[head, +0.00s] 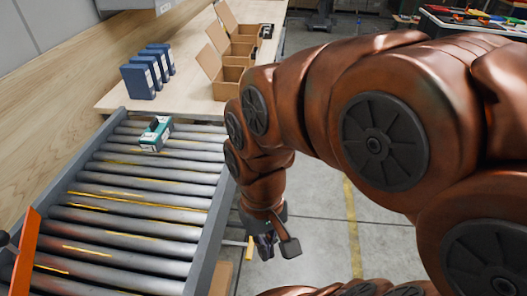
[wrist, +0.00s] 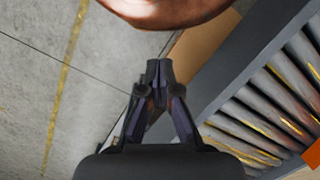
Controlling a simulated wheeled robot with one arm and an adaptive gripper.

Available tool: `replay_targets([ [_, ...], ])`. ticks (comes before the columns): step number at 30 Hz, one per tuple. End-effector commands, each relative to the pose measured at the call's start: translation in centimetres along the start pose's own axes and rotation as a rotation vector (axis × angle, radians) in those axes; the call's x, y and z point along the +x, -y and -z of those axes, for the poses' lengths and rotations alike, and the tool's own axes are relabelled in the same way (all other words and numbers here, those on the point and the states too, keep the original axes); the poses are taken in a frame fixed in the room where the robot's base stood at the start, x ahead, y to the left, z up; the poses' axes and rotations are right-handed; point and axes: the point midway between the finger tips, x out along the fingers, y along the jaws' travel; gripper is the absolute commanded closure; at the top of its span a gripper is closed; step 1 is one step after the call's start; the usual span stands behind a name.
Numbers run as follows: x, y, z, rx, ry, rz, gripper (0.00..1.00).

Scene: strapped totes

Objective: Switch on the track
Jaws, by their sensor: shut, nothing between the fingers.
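The track is a roller conveyor with grey metal rollers and a dark side rail (head: 207,240), on the left of the head view. Its rail also shows at the right of the wrist view (wrist: 235,75). My gripper (head: 264,246) hangs to the right of the track's rail, over the floor, apart from the rail. In the wrist view my gripper (wrist: 158,68) has its fingertips together with nothing between them. I cannot make out a switch for the track in either view. A small teal and white box (head: 156,134) lies on the far rollers.
An orange bar (head: 26,252) stands at the track's near left. Behind the track, a wooden table (head: 190,95) bears several blue binders (head: 138,82) and open cardboard boxes (head: 222,82). Concrete floor (head: 320,215) is clear right of the track. A tool bench (head: 470,22) stands far right.

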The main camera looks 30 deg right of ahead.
Motion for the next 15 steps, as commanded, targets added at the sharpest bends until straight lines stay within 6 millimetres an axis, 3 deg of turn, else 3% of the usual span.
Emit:
replay_targets([
  [8,-0.3,0.8,6.2,0.322,0.051,0.164,1.0],
  [15,-0.7,-0.1,12.2,0.61,0.1,0.317,1.0],
])
